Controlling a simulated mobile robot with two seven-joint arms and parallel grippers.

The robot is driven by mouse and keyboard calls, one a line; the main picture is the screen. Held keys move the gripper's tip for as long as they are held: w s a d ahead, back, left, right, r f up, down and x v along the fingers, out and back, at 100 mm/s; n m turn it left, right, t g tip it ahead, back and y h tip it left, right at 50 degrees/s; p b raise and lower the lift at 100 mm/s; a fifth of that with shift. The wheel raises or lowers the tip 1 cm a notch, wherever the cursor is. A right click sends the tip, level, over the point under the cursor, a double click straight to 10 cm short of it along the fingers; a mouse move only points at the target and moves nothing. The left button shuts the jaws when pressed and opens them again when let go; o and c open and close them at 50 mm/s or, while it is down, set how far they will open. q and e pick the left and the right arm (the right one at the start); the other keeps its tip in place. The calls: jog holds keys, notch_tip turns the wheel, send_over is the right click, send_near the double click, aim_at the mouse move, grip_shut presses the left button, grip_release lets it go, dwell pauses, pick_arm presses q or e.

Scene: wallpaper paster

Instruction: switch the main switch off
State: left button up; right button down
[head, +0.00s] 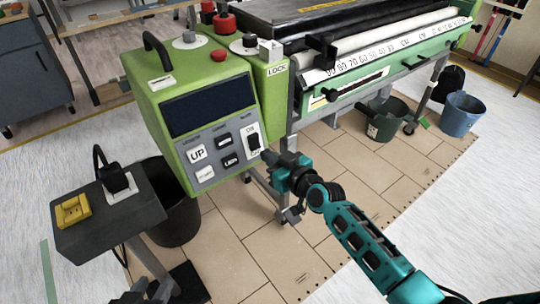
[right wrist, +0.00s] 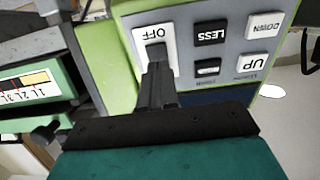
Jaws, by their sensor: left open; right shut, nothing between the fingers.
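The main switch (head: 252,141) is a black rocker on a white plate at the right side of the green control box's grey panel. In the right wrist view its white plate (right wrist: 141,38) shows the word OFF, upside down. My right gripper (head: 268,156) is shut and empty, with its tips at the lower part of the switch. In the right wrist view the closed fingers (right wrist: 158,72) overlap the plate and hide most of the rocker. Contact and the rocker's position cannot be told. My left gripper (head: 148,291) is partly visible at the bottom edge, away from the box.
UP (head: 198,153), DOWN and two black buttons sit left of the switch. A red knob (head: 219,56) tops the green box (head: 165,84). A dark socket stand (head: 105,225) and black bin (head: 178,215) are at left.

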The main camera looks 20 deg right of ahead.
jog(key=p+v, duration=0.2)
jog(key=v, duration=0.8)
